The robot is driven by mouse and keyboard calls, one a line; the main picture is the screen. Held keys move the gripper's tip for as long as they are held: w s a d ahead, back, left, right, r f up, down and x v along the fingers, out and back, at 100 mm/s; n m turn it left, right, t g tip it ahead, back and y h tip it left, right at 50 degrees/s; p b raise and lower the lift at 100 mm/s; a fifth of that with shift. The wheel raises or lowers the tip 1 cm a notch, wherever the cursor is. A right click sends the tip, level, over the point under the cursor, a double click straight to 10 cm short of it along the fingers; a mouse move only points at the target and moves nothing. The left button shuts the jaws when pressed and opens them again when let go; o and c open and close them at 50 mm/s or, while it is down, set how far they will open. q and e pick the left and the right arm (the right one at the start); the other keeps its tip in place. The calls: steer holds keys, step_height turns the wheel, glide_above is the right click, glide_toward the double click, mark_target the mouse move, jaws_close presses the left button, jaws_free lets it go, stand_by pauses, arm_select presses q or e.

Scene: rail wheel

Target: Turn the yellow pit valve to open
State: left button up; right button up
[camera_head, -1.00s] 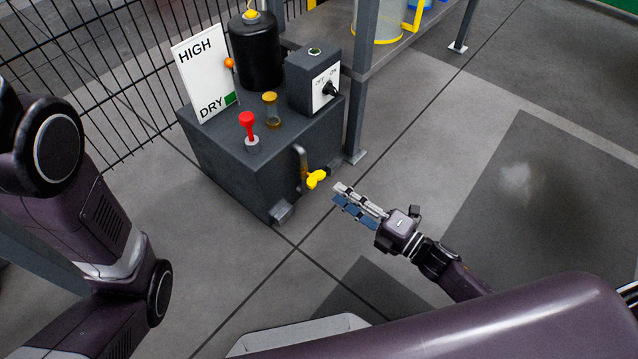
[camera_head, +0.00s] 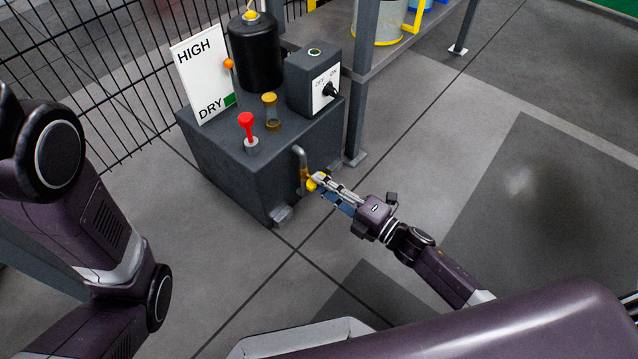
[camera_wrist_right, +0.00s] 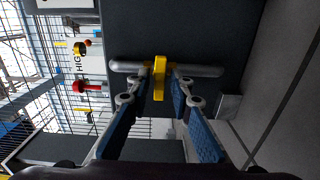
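The yellow valve (camera_head: 311,184) sits on a grey pipe (camera_head: 300,158) on the side of the dark grey pump box (camera_head: 225,165). My right gripper (camera_head: 322,186) is at the valve, and its fingertips partly hide the valve handle in the head view. In the right wrist view the yellow handle (camera_wrist_right: 159,77) lies between the tips of my right gripper (camera_wrist_right: 158,92). The two blue-padded fingers are spread apart, with gaps on either side of the handle. My left gripper is out of view; only my left arm shows at the left.
A red lever (camera_head: 247,130), an amber glass cup (camera_head: 271,112), a black tank (camera_head: 255,52), a HIGH/DRY board (camera_head: 203,70) and an OFF/ON switch box (camera_head: 313,80) stand on the box. A rack post (camera_head: 357,115) rises close behind the valve. The floor at right is clear.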

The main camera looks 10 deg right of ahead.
jaws_close()
steer(key=shift+n+b, duration=0.75)
steer(key=shift+n, duration=1.55)
steer(key=shift+n+b, duration=1.1)
steer(key=shift+n, duration=1.2)
steer(key=shift+f, duration=0.1)
